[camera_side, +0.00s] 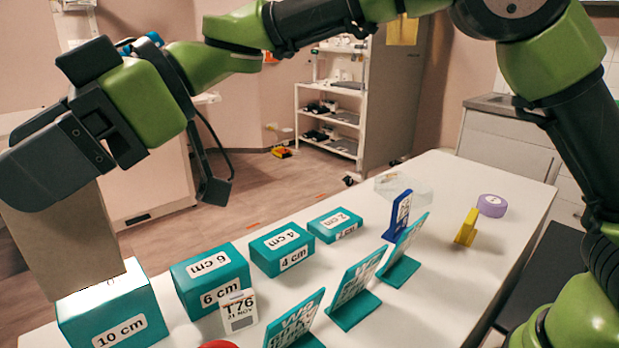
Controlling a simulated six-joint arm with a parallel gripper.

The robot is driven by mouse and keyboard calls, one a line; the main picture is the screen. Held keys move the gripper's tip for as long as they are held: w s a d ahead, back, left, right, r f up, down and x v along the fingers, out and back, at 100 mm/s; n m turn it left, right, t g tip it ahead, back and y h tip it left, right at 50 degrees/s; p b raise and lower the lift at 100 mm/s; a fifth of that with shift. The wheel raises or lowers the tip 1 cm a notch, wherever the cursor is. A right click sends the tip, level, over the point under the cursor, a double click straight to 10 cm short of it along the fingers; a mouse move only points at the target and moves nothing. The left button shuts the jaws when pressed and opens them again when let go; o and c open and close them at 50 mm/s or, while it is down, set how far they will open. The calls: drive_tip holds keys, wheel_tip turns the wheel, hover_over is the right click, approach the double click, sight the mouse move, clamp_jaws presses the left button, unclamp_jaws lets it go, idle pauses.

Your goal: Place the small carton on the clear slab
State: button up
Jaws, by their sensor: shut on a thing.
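The small carton (62,243) is a plain tan box at the left of the side view. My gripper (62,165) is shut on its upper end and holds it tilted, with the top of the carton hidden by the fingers. The carton's lower edge overlaps the 10 cm block in the picture; I cannot tell whether they touch. The clear slab (412,188) is a see-through low block lying near the far end of the white table, far to the right of my gripper. A blue sign partly covers its front.
Teal blocks marked 10 cm (118,308), 6 cm (212,280), 4 cm (282,250) and 2 cm (335,226) line the white table (440,290). Teal stands (352,298), a blue sign (398,216), a yellow piece (467,228), a purple roll (491,205) and a T76 card (238,311) also stand there.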

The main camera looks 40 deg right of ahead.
drive_tip(key=w+d+m+t+h, duration=0.25)
drive_tip(key=w+d, duration=0.25)
drive_tip(key=d, duration=0.6)
drive_tip(key=w+d+m+t+h, duration=0.1)
drive_tip(key=w+d+m+t, duration=0.35)
drive_tip(key=d, duration=0.65)
drive_tip(key=w+d+m+t+h, duration=0.25)
drive_tip(key=w+d, duration=0.35)
drive_tip(key=d, duration=0.6)
drive_tip(key=s+d+m+t+h, duration=0.2)
drive_tip(key=s+d+m+h, duration=0.2)
drive_tip(key=d, duration=1)
drive_tip(key=s+d+m+t+h, duration=0.25)
drive_tip(key=s+d+m, duration=0.2)
drive_tip(key=d, duration=0.85)
drive_tip(key=shift+g+h, duration=0.4)
drive_tip(key=shift+h, duration=0.05)
drive_tip(key=shift+f, duration=7.6)
drive_tip(key=shift+f, duration=0.15)
drive_tip(key=o, duration=0.9)
drive_tip(key=shift+o, duration=0.2)
